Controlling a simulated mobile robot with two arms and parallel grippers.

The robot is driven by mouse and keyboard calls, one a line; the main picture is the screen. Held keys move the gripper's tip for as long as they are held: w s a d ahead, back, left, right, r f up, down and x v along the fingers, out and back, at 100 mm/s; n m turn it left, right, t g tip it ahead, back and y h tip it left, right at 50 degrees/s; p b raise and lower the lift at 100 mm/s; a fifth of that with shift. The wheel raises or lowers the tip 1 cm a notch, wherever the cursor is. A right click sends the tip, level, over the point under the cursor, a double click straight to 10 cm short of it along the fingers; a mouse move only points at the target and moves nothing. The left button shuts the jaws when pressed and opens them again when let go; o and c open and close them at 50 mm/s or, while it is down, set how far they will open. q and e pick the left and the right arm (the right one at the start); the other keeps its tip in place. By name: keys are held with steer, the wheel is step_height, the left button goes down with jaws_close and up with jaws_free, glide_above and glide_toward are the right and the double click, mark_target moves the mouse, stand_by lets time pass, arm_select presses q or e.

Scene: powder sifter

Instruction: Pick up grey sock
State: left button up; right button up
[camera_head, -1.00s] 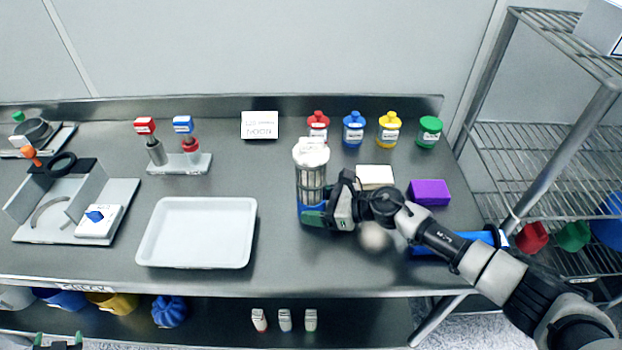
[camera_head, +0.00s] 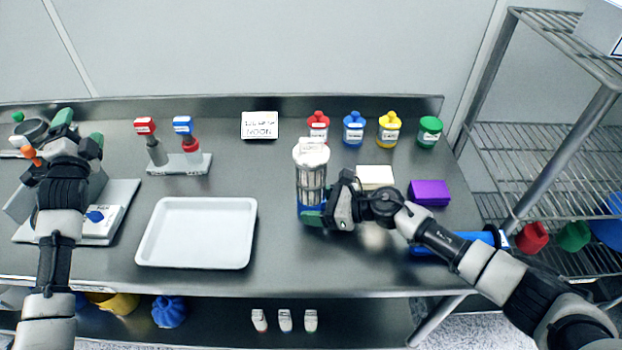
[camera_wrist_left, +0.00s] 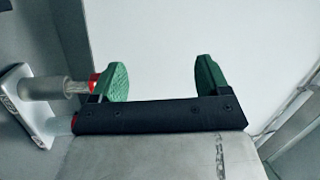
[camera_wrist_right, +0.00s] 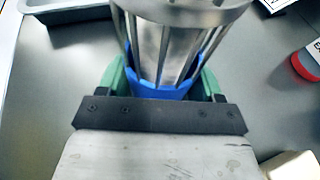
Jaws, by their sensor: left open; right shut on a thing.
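No cloth sock shows. A grey sleeve-like cylinder (camera_head: 157,154) under a red-topped block (camera_head: 145,126) stands on a pale rack (camera_head: 178,168) at the back left; it may be the grey sock. A grey cylinder (camera_wrist_left: 45,88) with a red end also shows at the left of the left wrist view. My left gripper (camera_head: 79,130) is open and empty, left of the rack, apart from it. My right gripper (camera_head: 320,214) is shut on the blue base (camera_wrist_right: 168,92) of an upright metal-caged sifter (camera_head: 311,178).
A blue-topped block (camera_head: 182,124) with a red sleeve shares the rack. A white tray (camera_head: 150,258) lies in front. Coloured jars (camera_head: 353,130) line the back right. A device with a pale plate (camera_head: 122,190) lies under my left arm. A wire shelf (camera_head: 545,150) stands right.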

steer(key=shift+d, duration=0.1)
arm_select(q)
steer(key=w+d+r+m+t, duration=0.1)
steer(key=w+d+r+m, duration=0.15)
steer(key=d+r, duration=0.6)
steer(key=w+d+r+m, duration=0.1)
steer(key=d+r+m, duration=0.2)
steer(key=d+r, duration=0.55)
steer(key=m+g+h, duration=0.3)
steer(key=m+h, duration=0.2)
steer(key=m, duration=1.3)
glide_toward(311, 144)
steer(key=w, duration=0.3)
steer(key=w+d, duration=0.1)
steer(key=w, duration=0.6)
steer(key=shift+w+a+f, duration=0.1)
steer(key=shift+w+a, duration=0.25)
steer(key=c, duration=1.3)
step_height(311, 144, up, 28)
steer(key=shift+r, duration=0.1)
arm_select(e)
steer(key=o, duration=0.8)
